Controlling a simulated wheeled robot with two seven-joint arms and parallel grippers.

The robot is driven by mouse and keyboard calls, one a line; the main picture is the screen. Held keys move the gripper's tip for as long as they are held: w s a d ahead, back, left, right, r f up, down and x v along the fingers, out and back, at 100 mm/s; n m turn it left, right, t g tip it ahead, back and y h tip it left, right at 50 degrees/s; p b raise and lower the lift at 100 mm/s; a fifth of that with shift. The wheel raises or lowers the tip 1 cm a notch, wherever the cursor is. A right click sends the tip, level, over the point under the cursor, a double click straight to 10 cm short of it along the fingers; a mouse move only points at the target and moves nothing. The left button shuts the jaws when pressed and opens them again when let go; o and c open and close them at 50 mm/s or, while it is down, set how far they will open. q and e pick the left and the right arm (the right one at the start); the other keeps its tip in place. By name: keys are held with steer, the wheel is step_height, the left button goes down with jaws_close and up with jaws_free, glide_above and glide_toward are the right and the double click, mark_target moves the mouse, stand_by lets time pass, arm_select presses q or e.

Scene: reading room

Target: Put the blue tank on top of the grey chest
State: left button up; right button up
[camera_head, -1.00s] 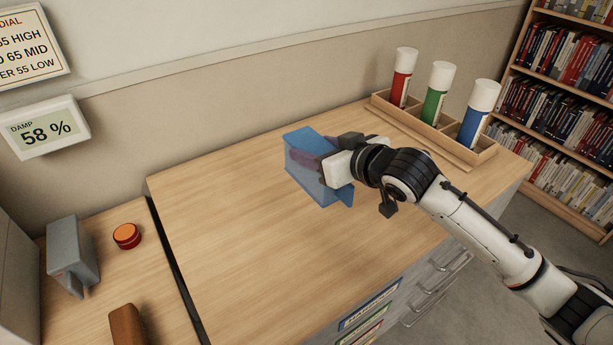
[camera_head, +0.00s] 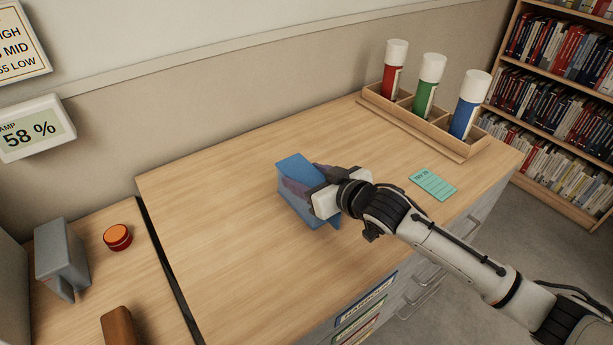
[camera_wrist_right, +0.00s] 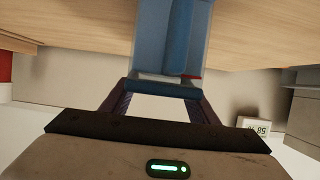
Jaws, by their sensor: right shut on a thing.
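The blue tank (camera_head: 291,171) is translucent and box-shaped. In the head view it is over the middle of the wooden top (camera_head: 220,225) of the grey chest (camera_head: 411,291), whose drawer front shows at the lower right. My right gripper (camera_head: 318,188) is shut on the tank from its right side and hides part of it. In the right wrist view the tank (camera_wrist_right: 172,40) is between the fingers of the right gripper (camera_wrist_right: 160,92). I cannot tell whether the tank's bottom touches the chest top. My left gripper is not in view.
A wooden rack (camera_head: 430,128) with red, green and blue tubes stands at the chest's back right. A teal card (camera_head: 433,184) lies near the right edge. A lower desk at left carries an orange button (camera_head: 117,237) and a grey device (camera_head: 62,259). The chest top's left part is clear.

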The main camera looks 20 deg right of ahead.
steer(key=o, duration=1.7)
steer(key=shift+c, duration=0.2)
steer(key=shift+r, duration=0.2)
steer(key=shift+s+d, duration=0.1)
steer(key=shift+s, duration=0.25)
steer(key=v, duration=1.1)
steer(key=shift+s, duration=0.15)
